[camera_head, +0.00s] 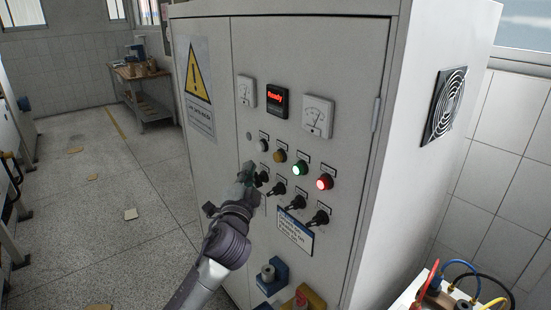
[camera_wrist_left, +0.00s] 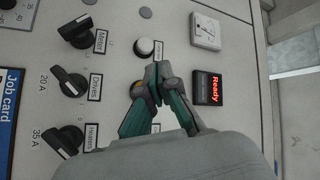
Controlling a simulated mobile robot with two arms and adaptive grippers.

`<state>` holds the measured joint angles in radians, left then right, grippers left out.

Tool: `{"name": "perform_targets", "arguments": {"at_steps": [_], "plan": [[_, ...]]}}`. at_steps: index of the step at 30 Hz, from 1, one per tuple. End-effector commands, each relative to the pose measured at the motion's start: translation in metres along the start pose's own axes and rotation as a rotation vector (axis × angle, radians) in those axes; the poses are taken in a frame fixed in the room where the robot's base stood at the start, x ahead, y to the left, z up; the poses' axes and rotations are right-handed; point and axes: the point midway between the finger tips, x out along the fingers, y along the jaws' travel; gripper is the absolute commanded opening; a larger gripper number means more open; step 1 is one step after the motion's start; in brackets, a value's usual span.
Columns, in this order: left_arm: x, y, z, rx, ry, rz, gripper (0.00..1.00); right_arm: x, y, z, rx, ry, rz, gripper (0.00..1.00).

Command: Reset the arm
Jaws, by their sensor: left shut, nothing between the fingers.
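My left gripper (camera_head: 250,172) is in front of the grey control cabinet (camera_head: 335,75), close to the left end of its rows of buttons and knobs. In the left wrist view the left gripper's green-and-grey fingers (camera_wrist_left: 156,74) meet at their tips with nothing held. A white button (camera_wrist_left: 145,46) is just beyond the fingertips. A yellow button (camera_head: 280,155) is partly hidden behind the fingers in the wrist view. My right gripper is not in view.
The cabinet front has a lit red "Ready" display (camera_head: 277,99), a lit green button (camera_head: 300,168), a lit red button (camera_head: 325,182), and black knobs (camera_head: 318,218) close by. Coloured cables (camera_head: 462,275) are at lower right. Open floor (camera_head: 120,220) lies left, with scattered paper pieces.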

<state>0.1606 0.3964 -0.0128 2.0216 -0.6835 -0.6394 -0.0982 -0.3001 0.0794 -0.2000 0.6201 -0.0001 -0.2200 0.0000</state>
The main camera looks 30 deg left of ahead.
Motion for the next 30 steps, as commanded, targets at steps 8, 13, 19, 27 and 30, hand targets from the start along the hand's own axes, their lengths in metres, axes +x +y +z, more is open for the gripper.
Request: {"name": "perform_targets", "arguments": {"at_steps": [8,13,19,27,30], "plan": [[0.000,0.000,0.000,0.000,0.000,0.000,0.00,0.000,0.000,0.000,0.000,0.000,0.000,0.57],[0.000,0.000,0.000,0.000,0.000,0.000,0.00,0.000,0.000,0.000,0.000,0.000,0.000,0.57],[-0.002,0.043,0.022,-0.009,-0.036,0.082,0.00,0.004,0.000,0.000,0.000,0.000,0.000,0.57],[-0.046,0.211,0.114,-0.070,-0.192,0.402,0.00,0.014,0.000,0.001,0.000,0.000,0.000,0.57],[-0.080,0.271,0.150,-0.100,-0.262,0.518,0.00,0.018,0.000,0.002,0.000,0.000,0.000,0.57]]}}
